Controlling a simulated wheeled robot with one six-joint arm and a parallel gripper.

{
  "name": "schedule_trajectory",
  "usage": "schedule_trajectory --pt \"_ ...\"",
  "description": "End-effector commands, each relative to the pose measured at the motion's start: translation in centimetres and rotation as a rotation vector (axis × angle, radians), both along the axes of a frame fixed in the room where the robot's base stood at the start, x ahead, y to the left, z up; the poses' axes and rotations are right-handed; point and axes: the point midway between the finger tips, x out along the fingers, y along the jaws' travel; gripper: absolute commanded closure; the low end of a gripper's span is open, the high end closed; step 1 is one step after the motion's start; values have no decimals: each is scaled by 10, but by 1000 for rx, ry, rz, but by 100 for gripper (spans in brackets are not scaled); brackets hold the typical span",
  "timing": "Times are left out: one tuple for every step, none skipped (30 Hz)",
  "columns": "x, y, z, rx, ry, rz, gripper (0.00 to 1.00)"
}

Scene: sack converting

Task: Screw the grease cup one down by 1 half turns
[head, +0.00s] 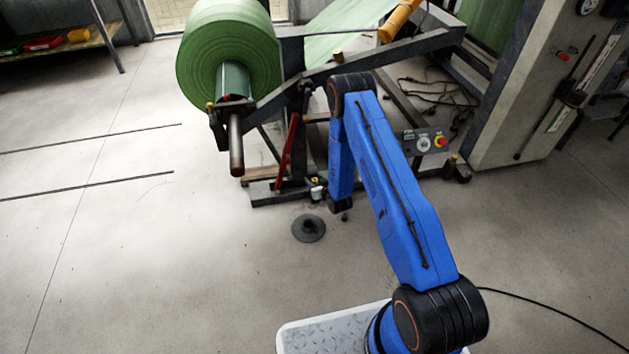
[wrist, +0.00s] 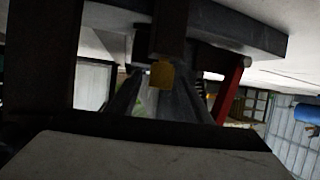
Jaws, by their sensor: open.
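Small brass-coloured caps that look like grease cups show on the machine in the head view: one by the roll's shaft end (head: 209,105), one on the frame behind my arm (head: 338,57), one low at the right (head: 454,157). I cannot tell which is cup one. In the wrist view a yellow-brass piece (wrist: 161,74) sits at the end of a dark post, near the middle. My gripper (head: 343,212) is at the end of my blue arm, low by the frame's foot; it is open, its fingers are hard to make out, and no cup is seen between them.
A green roll (head: 225,55) sits on the dark stand, its shaft pointing forward. A red lever (head: 288,150) leans beside it, also in the wrist view (wrist: 228,88). A control box (head: 425,141) is right of my arm. A dark disc (head: 309,228) lies on open floor.

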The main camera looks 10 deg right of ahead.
Motion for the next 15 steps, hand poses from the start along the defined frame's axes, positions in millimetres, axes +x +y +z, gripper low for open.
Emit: schedule_trajectory --pt "0 0 0 0 0 0 55" --pt "0 0 0 0 0 0 55" --pt "0 0 0 0 0 0 55" --pt "0 0 0 0 0 0 60" --pt "0 0 0 0 0 0 67" --pt "0 0 0 0 0 0 77" --pt "0 0 0 0 0 0 84" --pt "0 0 0 0 0 0 91" --pt "0 0 0 0 0 0 97" --pt "0 0 0 0 0 0 97" --pt "0 0 0 0 0 0 97" --pt "0 0 0 0 0 0 97" --pt "0 0 0 1 0 -1 97" --pt "0 0 0 0 0 -3 97" --pt "0 0 0 0 0 -7 97"
